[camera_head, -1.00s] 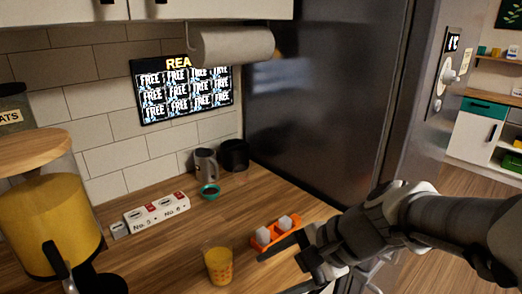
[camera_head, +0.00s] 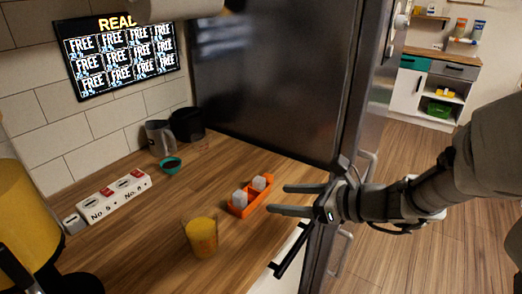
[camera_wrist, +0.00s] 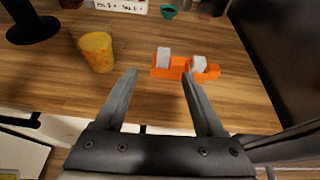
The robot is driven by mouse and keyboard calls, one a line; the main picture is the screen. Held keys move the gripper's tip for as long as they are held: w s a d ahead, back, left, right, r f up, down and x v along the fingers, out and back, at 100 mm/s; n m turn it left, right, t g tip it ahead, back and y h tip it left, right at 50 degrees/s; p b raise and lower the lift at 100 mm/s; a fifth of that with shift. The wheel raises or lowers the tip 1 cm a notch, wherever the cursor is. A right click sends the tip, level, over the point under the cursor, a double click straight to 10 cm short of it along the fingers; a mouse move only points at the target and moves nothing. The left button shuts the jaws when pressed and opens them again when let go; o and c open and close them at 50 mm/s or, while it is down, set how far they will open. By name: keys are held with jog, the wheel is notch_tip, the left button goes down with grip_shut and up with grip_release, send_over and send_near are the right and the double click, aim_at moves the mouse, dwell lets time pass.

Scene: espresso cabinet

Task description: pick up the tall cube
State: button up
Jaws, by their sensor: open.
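Two pale grey-white cubes sit in an orange tray (camera_head: 237,211) on the wooden counter. The tall cube (camera_head: 240,198) is the one nearer the yellow cup; in the wrist view it (camera_wrist: 163,57) stands higher than the shorter cube (camera_wrist: 199,64). The shorter cube also shows in the head view (camera_head: 259,183). My gripper (camera_head: 278,199) is open and empty, to the right of the tray and apart from it. In the wrist view, the fingers of my gripper (camera_wrist: 159,72) point toward the tray (camera_wrist: 180,73), with the tall cube beyond the gap between the fingertips.
A yellow cup (camera_head: 202,237) stands left of the tray. A teal bowl (camera_head: 171,166), a grey mug (camera_head: 160,137) and a white block labelled No. 5 and No. 6 (camera_head: 115,197) are farther back. A dark refrigerator (camera_head: 275,80) bounds the counter behind.

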jog(key=b, duration=0.3)
send_near(235, 195)
jog(key=x, duration=0.7)
jog(key=shift+w+d+f, duration=0.15)
jog(key=shift+w+f, duration=0.05)
jog(key=shift+w, duration=0.3)
jog(key=x, duration=0.2)
jog(key=b+x, duration=0.1)
jog(key=x, duration=0.1)
jog(key=shift+f, duration=0.3)
jog(key=shift+w+a+f, duration=0.1)
jog(key=shift+w+a, duration=0.2)
grip_shut()
